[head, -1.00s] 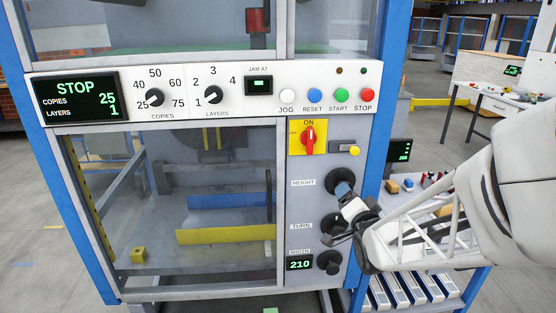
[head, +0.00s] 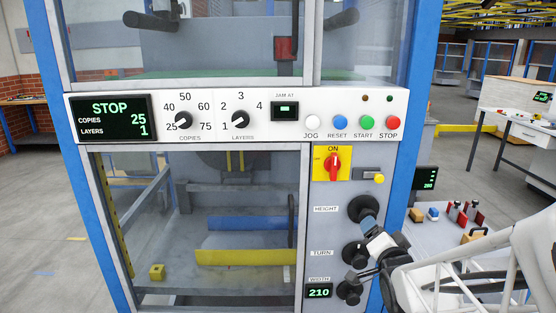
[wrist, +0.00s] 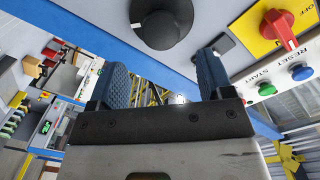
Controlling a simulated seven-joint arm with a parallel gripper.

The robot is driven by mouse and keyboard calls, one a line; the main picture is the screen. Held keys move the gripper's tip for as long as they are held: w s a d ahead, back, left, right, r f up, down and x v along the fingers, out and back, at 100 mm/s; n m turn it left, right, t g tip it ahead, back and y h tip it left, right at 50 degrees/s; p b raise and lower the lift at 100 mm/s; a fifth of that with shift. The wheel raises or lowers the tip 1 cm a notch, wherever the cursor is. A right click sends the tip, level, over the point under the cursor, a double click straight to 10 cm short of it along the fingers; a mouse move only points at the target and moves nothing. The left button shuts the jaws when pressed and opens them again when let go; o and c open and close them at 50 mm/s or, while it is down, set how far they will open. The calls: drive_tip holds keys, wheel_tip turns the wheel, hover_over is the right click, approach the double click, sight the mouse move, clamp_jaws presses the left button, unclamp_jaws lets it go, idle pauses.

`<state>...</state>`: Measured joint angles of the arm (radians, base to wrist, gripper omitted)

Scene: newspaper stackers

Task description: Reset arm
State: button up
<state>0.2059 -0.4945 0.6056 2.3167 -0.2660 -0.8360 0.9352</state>
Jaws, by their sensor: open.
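My gripper (head: 363,243) is in front of the lower right control panel, near the black HEIGHT knob (head: 363,209) and the TURN knob (head: 355,254). In the wrist view my gripper (wrist: 160,88) shows two blue fingertips spread apart with nothing between them. A black round knob (wrist: 161,25) lies beyond the fingertips there, apart from them. The WIDTH knob (head: 349,292) is partly behind my arm in the head view, beside a display reading 210 (head: 319,291).
The red rotary switch (head: 332,163) points to ON on its yellow plate. The STOP display (head: 111,117) shows copies 25, layers 1. A side table (head: 420,225) with small tools stands to the right. Blue frame posts (head: 403,130) flank the panel.

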drive_tip(key=s+a+r+n+g, duration=0.1)
drive_tip(key=s+a+n+g, duration=0.2)
drive_tip(key=s+g, duration=0.4)
drive_tip(key=s+a+r+n+g, duration=0.2)
drive_tip(key=s+g, duration=0.6)
drive_tip(key=s, duration=0.9)
drive_tip(key=a+n, duration=0.2)
drive_tip(key=n, duration=0.1)
drive_tip(key=shift+s+a+r+n, duration=0.2)
drive_tip(key=shift+s+n, duration=0.05)
drive_tip(key=shift+n, duration=0.05)
drive_tip(key=w+d+f+t, duration=0.2)
drive_tip(key=w+t, duration=0.5)
drive_tip(key=w, duration=0.5)
drive_tip(key=w+d+f+t, duration=0.2)
drive_tip(key=w+d+t, duration=0.3)
drive_tip(key=w+t, duration=0.3)
drive_tip(key=shift+w, duration=2.3)
drive_tip(key=shift+w, duration=0.15)
